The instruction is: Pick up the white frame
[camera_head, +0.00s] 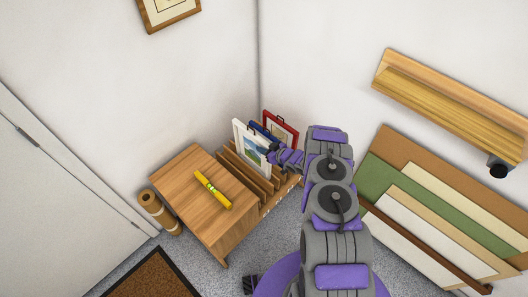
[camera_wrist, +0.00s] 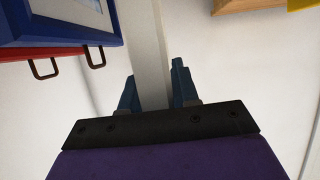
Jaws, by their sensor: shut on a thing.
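The white frame (camera_head: 250,146) with a landscape print stands upright in the slotted wooden rack (camera_head: 246,178) on the low table. My gripper (camera_head: 278,157) reaches in from the right at the frame's right side. In the wrist view, my gripper (camera_wrist: 154,92) is shut on the white frame's edge (camera_wrist: 147,45), with one blue finger on each side of it. The frame's print is hidden in the wrist view.
A blue frame (camera_head: 264,131) and a red frame (camera_head: 281,129) stand close behind. A yellow level (camera_head: 213,190) lies on the wooden table (camera_head: 188,190). A wall shelf (camera_head: 450,95) and leaning boards (camera_head: 430,205) are at the right.

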